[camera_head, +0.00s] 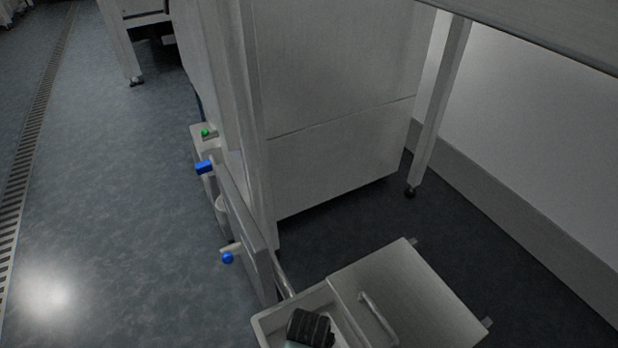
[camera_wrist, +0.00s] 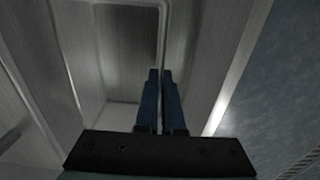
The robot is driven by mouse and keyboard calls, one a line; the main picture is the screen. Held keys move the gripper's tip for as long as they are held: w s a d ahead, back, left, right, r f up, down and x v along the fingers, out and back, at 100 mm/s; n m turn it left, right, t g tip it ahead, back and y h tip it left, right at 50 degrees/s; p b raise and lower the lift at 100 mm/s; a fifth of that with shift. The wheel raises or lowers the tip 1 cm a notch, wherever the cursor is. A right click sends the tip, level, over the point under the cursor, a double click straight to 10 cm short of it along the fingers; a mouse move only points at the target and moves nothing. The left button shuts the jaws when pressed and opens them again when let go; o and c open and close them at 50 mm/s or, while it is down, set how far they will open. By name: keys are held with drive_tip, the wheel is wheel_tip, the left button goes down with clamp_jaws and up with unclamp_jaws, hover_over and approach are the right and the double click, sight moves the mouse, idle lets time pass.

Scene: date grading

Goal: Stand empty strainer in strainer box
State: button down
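In the head view the dark body of my gripper (camera_head: 311,328) is at the bottom edge, over the open part of a pale metal box (camera_head: 262,325); its fingers are hidden there. In the wrist view the blue fingers (camera_wrist: 161,76) stand close together with a narrow gap, pointing into a grey metal space. A thin pale edge with rounded corners (camera_wrist: 162,30) runs down to the fingertips. I cannot tell whether it is the strainer's rim or part of the box, or whether the fingers grip it. No strainer can be clearly made out.
A flat metal cover with a bar handle (camera_head: 378,318) lies right of the box opening. A table leg (camera_head: 440,110) stands behind. The floor at left is clear.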

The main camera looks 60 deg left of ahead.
drive_tip(key=shift+f+b, duration=0.3)
drive_tip(key=shift+f, duration=0.65)
drive_tip(key=shift+f, duration=0.1)
drive_tip(key=c, duration=1)
unclamp_jaws()
drive_tip(key=shift+c, duration=0.2)
wheel_tip(320, 180, up, 12)
drive_tip(key=p, duration=0.8)
